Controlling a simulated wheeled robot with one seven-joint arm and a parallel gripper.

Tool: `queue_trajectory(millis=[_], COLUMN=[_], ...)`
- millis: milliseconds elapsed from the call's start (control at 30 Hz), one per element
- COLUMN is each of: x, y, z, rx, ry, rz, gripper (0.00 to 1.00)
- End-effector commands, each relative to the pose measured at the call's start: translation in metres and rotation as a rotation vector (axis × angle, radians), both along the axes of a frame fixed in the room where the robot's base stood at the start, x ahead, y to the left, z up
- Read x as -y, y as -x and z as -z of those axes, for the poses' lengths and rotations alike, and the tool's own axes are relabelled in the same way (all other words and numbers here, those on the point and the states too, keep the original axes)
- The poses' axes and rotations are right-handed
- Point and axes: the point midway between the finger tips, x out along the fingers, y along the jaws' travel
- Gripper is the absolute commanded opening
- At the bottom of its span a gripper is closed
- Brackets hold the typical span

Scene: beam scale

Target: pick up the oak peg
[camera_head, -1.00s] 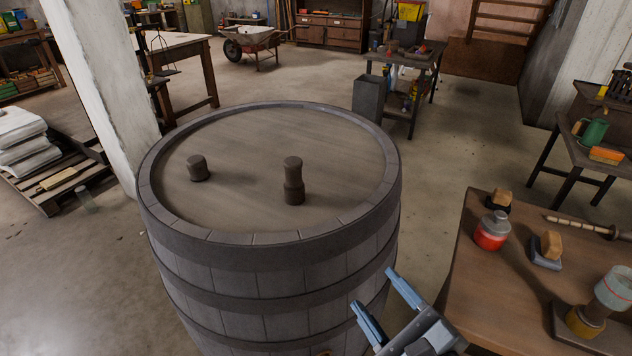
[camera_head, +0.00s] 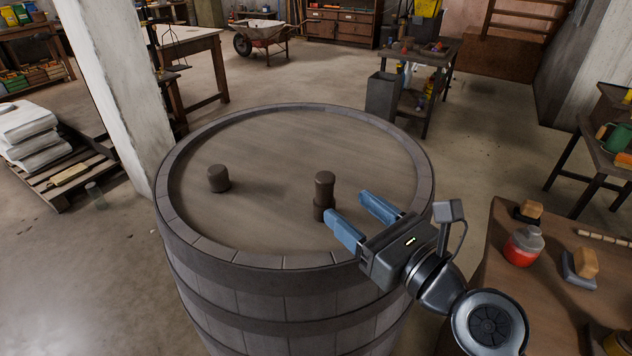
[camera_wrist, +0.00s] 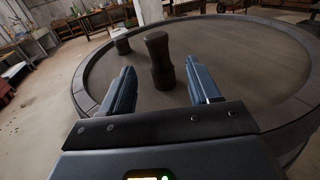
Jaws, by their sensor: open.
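Two brown pegs stand on the barrel top (camera_head: 270,150). The taller one (camera_head: 324,189) stands upright near the front right and has a stepped shape; the shorter one (camera_head: 219,179) stands to its left. I cannot tell by look alone which is the oak peg. My gripper (camera_head: 351,212) is open and empty, over the barrel's right front rim, just right of the taller peg. In the wrist view the taller peg (camera_wrist: 160,62) stands ahead, between the lines of my two fingers (camera_wrist: 163,82), beyond the tips. The shorter peg (camera_wrist: 121,43) shows behind it to the left.
The barrel's raised rim (camera_head: 424,185) surrounds the pegs. A wooden table (camera_head: 505,265) at the right holds a red jar (camera_head: 523,247) and several blocks. The rest of the barrel top is clear. A white pillar (camera_head: 120,90) stands behind left.

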Motion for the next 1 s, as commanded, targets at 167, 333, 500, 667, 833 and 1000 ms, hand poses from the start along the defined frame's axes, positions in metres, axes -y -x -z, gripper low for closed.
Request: queue_trajectory(millis=[167, 333, 500, 667, 833, 1000], x=[-0.011, -0.020, -0.035, -0.043, -0.044, -0.044], y=[-0.015, -0.029, -0.049, -0.061, -0.063, -0.063], z=[-0.001, -0.001, -0.002, -0.001, 0.000, 0.000], rx=[-0.002, -0.002, -0.001, 0.000, -0.002, -0.002], ry=[-0.003, -0.002, -0.002, -0.002, -0.003, -0.002], rz=[-0.004, -0.004, -0.003, -0.002, -0.001, -0.001], gripper=[0.61, 0.61, 0.61, 0.61, 0.61, 0.54])
